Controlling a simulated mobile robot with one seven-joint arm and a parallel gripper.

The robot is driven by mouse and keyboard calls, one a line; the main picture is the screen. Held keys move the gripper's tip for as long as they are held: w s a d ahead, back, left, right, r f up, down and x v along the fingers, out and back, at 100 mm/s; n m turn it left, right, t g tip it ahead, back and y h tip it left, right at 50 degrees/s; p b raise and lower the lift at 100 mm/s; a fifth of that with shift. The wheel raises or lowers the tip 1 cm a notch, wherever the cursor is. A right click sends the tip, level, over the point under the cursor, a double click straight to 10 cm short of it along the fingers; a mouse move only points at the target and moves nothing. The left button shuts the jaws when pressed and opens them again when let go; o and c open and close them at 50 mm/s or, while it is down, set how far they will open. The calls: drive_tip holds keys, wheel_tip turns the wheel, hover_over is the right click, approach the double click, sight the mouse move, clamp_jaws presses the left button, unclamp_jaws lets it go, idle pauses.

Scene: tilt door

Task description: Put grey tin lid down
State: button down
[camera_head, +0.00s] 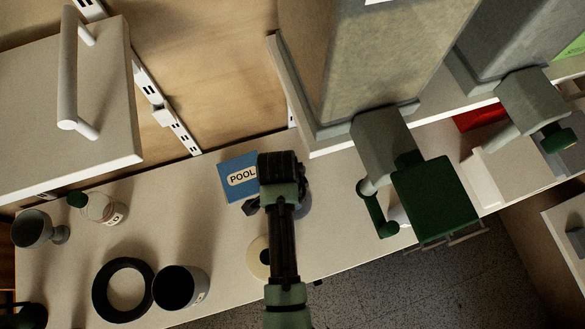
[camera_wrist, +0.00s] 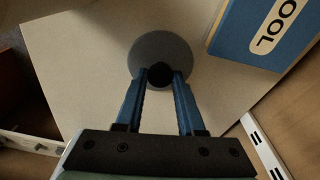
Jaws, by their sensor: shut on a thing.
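The grey tin lid (camera_wrist: 160,50) is a flat round disc with a dark knob. In the wrist view, the blue fingers of my gripper (camera_wrist: 160,76) are closed on the knob from both sides. In the head view, my gripper (camera_head: 280,195) is over the pale counter, just right of the blue POOL box (camera_head: 236,178). Only a grey edge of the lid (camera_head: 305,202) shows there beside my gripper; the rest is hidden. I cannot tell whether the lid touches the counter.
A dark open tin (camera_head: 180,288), a black ring (camera_head: 101,290), a cream ring (camera_head: 258,258), a jar (camera_head: 104,208) and a grey goblet (camera_head: 38,229) stand left on the counter (camera_head: 215,245). Large grey dispensers (camera_head: 375,60) overhang the right. A raised white door (camera_head: 70,110) is upper left.

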drive_tip(key=shift+f, duration=0.1)
drive_tip(key=c, duration=0.5)
unclamp_jaws()
